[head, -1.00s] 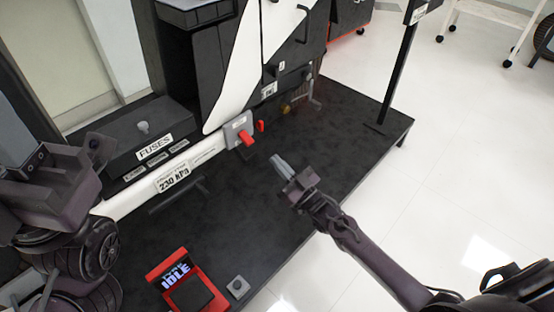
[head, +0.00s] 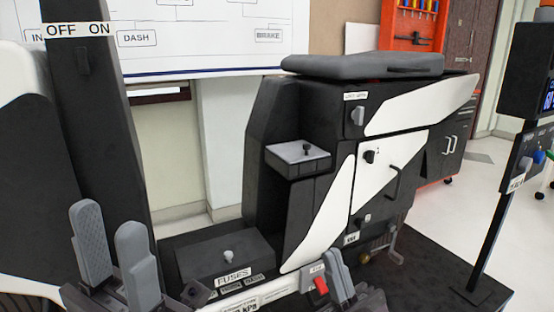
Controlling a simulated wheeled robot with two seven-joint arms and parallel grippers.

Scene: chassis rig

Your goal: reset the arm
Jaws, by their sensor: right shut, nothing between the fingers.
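My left gripper (head: 113,228) is at the lower left, with its two grey fingers pointing up and a gap between them. It is open and empty, in front of the dark post. My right gripper (head: 337,268) is at the bottom, right of centre. Its fingers point up and are shut with nothing between them. It appears beside the red switch (head: 321,285) on the white rail, and I cannot tell whether they touch. The rest of both arms is mostly below the picture.
The black and white chassis rig (head: 325,150) with a dark seat (head: 365,65) fills the middle. The fuse box (head: 224,262) sits low between my grippers. An OFF/ON post (head: 95,130) stands at left, a screen stand (head: 490,235) at right. Floor is clear at far right.

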